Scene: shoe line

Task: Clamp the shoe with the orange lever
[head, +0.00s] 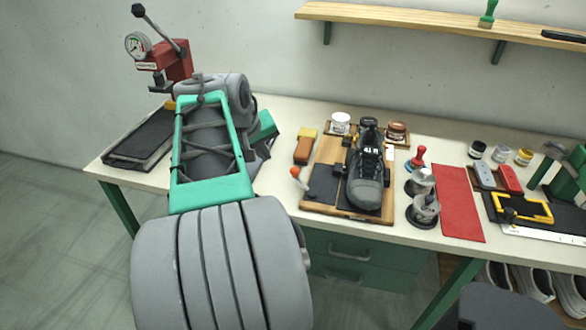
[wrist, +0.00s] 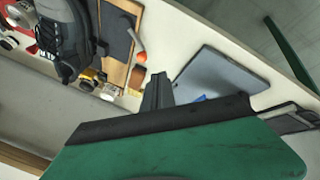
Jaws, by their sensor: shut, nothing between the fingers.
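The dark grey and black shoe (head: 368,178) sits on a wooden board (head: 322,205) with its toe toward the front edge of the table. The orange lever (head: 296,172) stands at the left edge of the board, with a short light stem. In the wrist view the orange lever tip (wrist: 142,57) is just beyond my fingers, apart from them, and the shoe (wrist: 70,42) is at upper left. My gripper (wrist: 157,90) is shut and empty. In the head view my own arm mostly hides it. I cannot tell whether the clamp touches the shoe.
An orange-brown brush or block (head: 304,148) and small jars (head: 341,122) are by the board. A red press with a gauge (head: 172,65) and a black tray (head: 140,140) are at left. A red mat (head: 458,203) and metal pots (head: 424,208) are at right.

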